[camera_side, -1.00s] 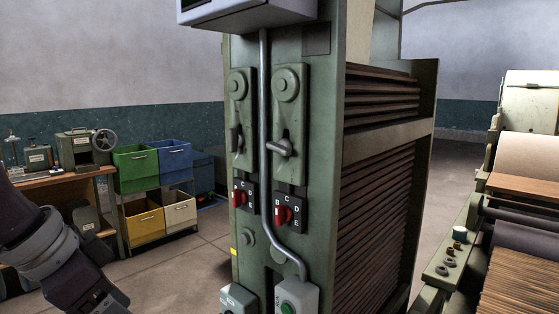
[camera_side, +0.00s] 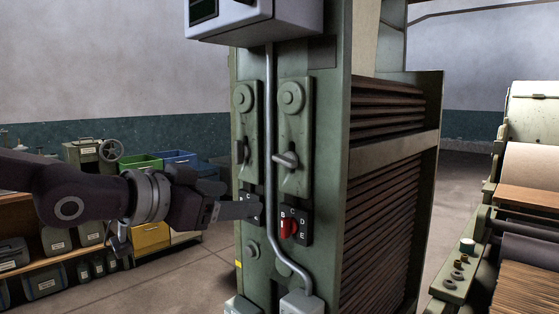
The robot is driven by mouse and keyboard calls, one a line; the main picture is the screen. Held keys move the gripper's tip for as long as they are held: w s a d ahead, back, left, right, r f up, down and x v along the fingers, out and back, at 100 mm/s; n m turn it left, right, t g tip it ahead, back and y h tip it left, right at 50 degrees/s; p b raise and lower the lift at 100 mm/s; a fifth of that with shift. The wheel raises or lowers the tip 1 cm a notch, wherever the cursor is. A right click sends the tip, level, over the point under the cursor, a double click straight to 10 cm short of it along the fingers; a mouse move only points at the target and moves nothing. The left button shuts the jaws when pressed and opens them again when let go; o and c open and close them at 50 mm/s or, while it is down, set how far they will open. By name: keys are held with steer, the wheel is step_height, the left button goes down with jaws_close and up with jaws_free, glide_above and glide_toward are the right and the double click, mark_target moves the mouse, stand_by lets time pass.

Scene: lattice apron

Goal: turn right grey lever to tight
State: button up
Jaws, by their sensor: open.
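The right grey lever (camera_side: 287,160) sticks out from a tall green plate (camera_side: 294,112) on the machine's front column. Its rounded handle points left and slightly up. The left grey lever (camera_side: 242,151) sits on a matching plate to the left, beyond the vertical pipe. My gripper (camera_side: 252,209) is in front of the column, below and left of the right lever and apart from it. It is open with nothing seen between the fingers. It hides the left red knob and most of its dial. No tight marking can be read.
A grey pipe (camera_side: 269,120) runs down between the two lever plates. A red knob (camera_side: 288,228) on a black lettered dial (camera_side: 303,226) sits below the right lever. A grey box (camera_side: 250,18) overhangs the column's top. Slatted panels are at the right, storage bins at the left.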

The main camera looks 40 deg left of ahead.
mark_target(281, 159)
steer(key=w+r+t, duration=0.1)
steer(key=w, duration=0.2)
steer(key=w+d+r+t+h, duration=0.1)
steer(key=w+r, duration=0.1)
steer(key=w, duration=0.1)
steer(key=w+r+m+t, duration=0.1)
steer(key=w+r, duration=0.1)
steer(key=w, duration=0.2)
steer(key=shift+d+r, duration=0.1)
steer(key=shift+d, duration=0.2)
steer(key=shift+c, duration=0.2)
steer(key=c, duration=1.3)
